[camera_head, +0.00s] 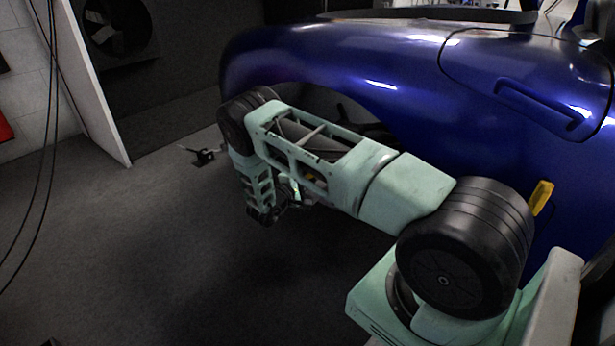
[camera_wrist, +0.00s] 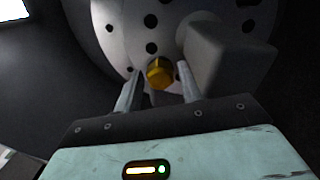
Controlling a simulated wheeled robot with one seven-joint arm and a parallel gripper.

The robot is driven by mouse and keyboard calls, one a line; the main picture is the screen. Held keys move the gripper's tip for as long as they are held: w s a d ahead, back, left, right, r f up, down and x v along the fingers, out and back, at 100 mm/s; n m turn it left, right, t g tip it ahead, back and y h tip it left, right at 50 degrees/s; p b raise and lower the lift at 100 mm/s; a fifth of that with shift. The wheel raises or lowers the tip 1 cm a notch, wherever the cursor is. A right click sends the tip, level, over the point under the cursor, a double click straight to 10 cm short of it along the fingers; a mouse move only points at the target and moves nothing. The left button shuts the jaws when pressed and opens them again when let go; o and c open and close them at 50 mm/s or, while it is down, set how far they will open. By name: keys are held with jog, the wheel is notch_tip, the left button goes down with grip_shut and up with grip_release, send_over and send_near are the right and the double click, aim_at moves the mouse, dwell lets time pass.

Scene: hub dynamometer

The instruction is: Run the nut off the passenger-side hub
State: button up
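A yellow-orange nut (camera_wrist: 159,74) sits on the face of a pale, round hub (camera_wrist: 125,35) in the wrist view. The hub face has several dark holes. My gripper (camera_wrist: 160,70) is open, with one finger on each side of the nut. A gap shows between the nut and each fingertip, so the fingers look clear of it. In the head view, my arm crosses in front of the wheel area of the blue car (camera_head: 340,62) and hides most of the hub. My fingertips cannot be made out there.
A grey block (camera_wrist: 232,50) stands out from the hub face, close beside my right finger. The car's dark blue body lies behind and above my arm. A small dark stand (camera_head: 203,156) is on the floor at the left. The grey floor (camera_head: 130,250) in front is clear.

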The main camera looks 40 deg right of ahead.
dwell(0.3)
jog(key=m+b, duration=0.2)
jog(key=m, duration=2.2)
dwell(0.4)
jog(key=shift+c, duration=0.2)
